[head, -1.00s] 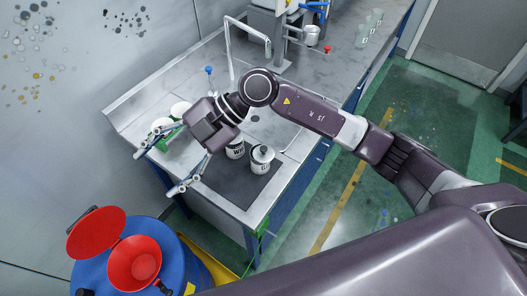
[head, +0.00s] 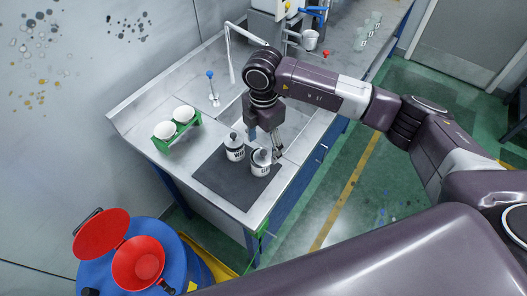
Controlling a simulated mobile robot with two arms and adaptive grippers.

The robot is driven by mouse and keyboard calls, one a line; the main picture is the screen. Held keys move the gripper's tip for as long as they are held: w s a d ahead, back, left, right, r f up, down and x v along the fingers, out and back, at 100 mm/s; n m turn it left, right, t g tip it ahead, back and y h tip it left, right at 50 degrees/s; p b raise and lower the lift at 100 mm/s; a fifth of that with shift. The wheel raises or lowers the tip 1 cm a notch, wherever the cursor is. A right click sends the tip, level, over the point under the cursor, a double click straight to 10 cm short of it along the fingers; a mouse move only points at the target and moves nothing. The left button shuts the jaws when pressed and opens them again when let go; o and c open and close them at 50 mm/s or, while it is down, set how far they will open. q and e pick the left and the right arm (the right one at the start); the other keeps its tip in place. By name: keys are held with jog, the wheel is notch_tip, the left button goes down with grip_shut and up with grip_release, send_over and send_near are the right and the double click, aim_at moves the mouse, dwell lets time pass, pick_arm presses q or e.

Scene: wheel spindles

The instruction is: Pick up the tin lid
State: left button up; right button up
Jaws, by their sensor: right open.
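Two white tins with dark lettering stand upright on a dark mat (head: 215,180) on the metal bench. The left tin (head: 236,153) has a dark top. The right tin (head: 260,168) has a greyish lid (head: 262,157) on top. My right gripper (head: 265,150) points down just above and behind the right tin, its fingers apart around the lid area. I cannot tell whether a finger touches the lid. My left gripper is not in view.
A green rack (head: 161,145) with two white bowls stands left of the mat. A sink tap (head: 229,55) and a small blue-topped fitting (head: 211,75) are behind. A blue drum (head: 103,270) with an open red funnel is at the lower left. The mat's front is clear.

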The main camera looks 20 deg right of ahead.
aim_at(264, 152)
jog(key=shift+f+p, duration=0.4)
jog(key=shift+f, duration=1.1)
jog(key=shift+c, duration=0.2)
jog(key=shift+s, duration=0.15)
jog(key=c, duration=1.3)
jog(key=shift+r, duration=0.1)
jog(key=shift+c, duration=0.2)
